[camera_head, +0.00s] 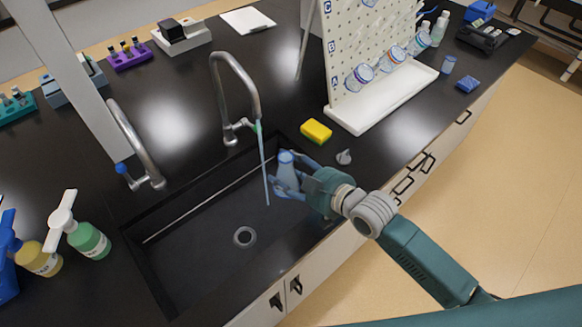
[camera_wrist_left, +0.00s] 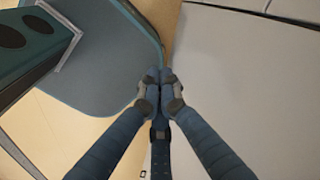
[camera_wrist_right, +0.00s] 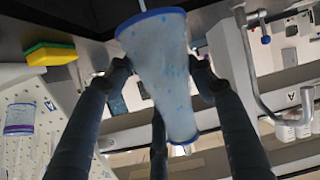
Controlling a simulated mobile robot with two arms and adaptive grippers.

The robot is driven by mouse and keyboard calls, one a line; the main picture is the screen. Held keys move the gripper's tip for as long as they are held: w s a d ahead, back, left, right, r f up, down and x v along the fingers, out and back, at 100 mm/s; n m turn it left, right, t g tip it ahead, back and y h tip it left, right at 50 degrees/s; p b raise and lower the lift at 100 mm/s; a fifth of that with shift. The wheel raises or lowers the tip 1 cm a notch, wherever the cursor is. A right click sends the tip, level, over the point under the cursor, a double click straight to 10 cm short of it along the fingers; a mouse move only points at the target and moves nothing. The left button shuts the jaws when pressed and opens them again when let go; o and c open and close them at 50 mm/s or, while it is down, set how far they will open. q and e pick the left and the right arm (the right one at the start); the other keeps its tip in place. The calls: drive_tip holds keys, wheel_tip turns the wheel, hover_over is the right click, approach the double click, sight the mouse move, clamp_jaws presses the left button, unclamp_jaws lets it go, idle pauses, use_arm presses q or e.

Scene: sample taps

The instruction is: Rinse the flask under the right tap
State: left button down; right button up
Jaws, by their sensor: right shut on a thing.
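The flask (camera_head: 287,174) is pale and translucent with a blue rim. My right gripper (camera_head: 285,182) is shut around it and holds it roughly upright over the right end of the sink. The flask (camera_wrist_right: 160,70) also fills the middle of the right wrist view, between the fingers, with droplets on its wall. The right tap (camera_head: 240,88), with a green lever, has a thin blue stream (camera_head: 265,175) falling into the sink. The stream passes just left of the flask, apparently beside it. My left gripper (camera_wrist_left: 163,78) is empty, fingertips together, away from the counter top.
The sink (camera_head: 190,243) has a round drain (camera_head: 244,237). The left tap (camera_head: 135,150) has a blue lever and no visible stream. A yellow sponge (camera_head: 316,131), a small grey stopper (camera_head: 344,157) and a pegboard rack (camera_head: 375,60) stand right of the sink. Soap bottles (camera_head: 88,238) stand left.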

drive_tip(key=s+a+f+m+y+b, duration=0.1)
drive_tip(key=s+a+m+y+b, duration=0.2)
drive_tip(key=a+m+b, duration=0.4)
drive_tip(key=s+a+f+m+y+b, duration=0.2)
drive_tip(key=a+m+y+b, duration=0.3)
drive_tip(key=a+m+b, duration=0.3)
drive_tip(key=s+m+b, duration=0.1)
drive_tip(key=m+b, duration=0.3)
drive_tip(key=b, duration=0.3)
drive_tip(key=shift+a+f+m, duration=0.15)
drive_tip(key=shift+m, duration=0.15)
drive_tip(key=shift+s+r+m+t+b, duration=0.1)
drive_tip(key=shift+r+m+t+b, duration=0.25)
drive_tip(key=shift+m, duration=0.3)
drive_tip(key=shift+r+m+t+b, duration=0.1)
drive_tip(key=shift+m+t+b, duration=0.05)
drive_tip(key=shift+m+t, duration=0.4)
idle(1.2)
drive_tip(key=shift+f, duration=0.1)
idle(1.9)
